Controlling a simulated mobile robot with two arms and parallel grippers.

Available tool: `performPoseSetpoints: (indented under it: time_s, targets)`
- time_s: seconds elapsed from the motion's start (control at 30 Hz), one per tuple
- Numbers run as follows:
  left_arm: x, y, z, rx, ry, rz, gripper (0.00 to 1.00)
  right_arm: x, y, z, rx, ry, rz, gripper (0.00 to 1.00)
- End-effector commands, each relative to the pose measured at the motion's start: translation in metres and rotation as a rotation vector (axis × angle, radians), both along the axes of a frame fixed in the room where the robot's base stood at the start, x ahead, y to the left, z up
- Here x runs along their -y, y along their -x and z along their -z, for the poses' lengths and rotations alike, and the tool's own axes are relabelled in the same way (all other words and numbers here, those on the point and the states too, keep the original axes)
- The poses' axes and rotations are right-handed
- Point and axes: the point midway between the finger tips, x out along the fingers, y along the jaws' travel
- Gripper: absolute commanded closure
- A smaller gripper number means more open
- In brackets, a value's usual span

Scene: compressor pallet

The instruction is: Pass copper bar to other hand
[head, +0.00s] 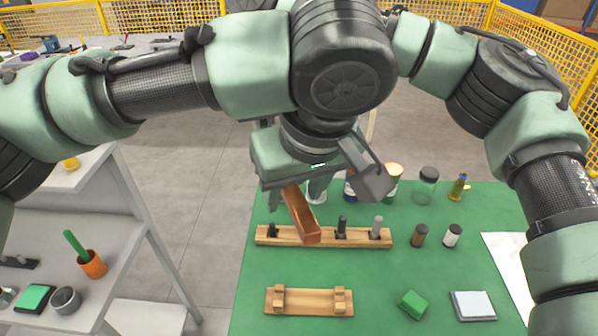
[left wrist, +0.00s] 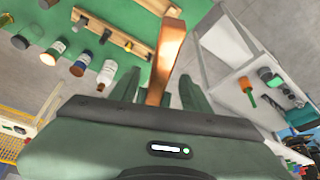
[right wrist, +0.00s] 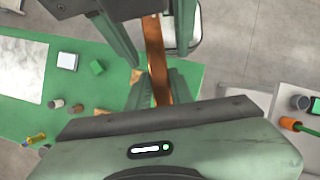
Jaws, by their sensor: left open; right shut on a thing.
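The copper bar (head: 303,218) is a long orange-brown bar, tilted in the air above the green table. My left gripper (head: 292,199) is open, with its fingers on either side of the bar. In the left wrist view the bar (left wrist: 166,60) runs between the spread fingers (left wrist: 158,92). My right gripper (right wrist: 158,88) is shut on the bar, which also shows in the right wrist view (right wrist: 155,50). In the head view my left arm hides most of the right gripper. Whether the left fingers touch the bar cannot be told.
Below is a wooden rack (head: 365,238) with dark and grey pegs, and a smaller wooden holder (head: 310,302). Jars and bottles (head: 427,187) stand at the back. A green block (head: 413,304) and a pale square block (head: 473,305) lie at right. A grey shelf (head: 120,215) stands left, across a floor gap.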

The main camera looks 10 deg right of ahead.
Motion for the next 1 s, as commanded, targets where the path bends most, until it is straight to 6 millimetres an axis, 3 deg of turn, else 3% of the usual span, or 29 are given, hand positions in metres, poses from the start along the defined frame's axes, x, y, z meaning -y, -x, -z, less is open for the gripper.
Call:
performPoseSetpoints:
  time_s: [0.4,0.43,0.6,1.0]
  targets:
    - [-0.0006,-0.0040,0.0094,0.000,0.001,-0.001,0.53,0.0000,0.0000,-0.0007,0.001,-0.001,0.000,1.00]
    - [-0.0006,-0.0040,0.0093,0.000,0.001,-0.001,0.55,0.0000,0.0000,-0.0008,0.001,-0.001,0.000,1.00]
    - [-0.0007,-0.0039,0.0092,0.000,0.000,-0.001,1.00,0.0001,0.0000,-0.0007,0.001,0.000,0.000,1.00]
    - [-0.0016,-0.0041,0.0090,0.000,-0.002,-0.003,1.00,0.0013,-0.0006,-0.0003,0.001,0.004,0.004,1.00]
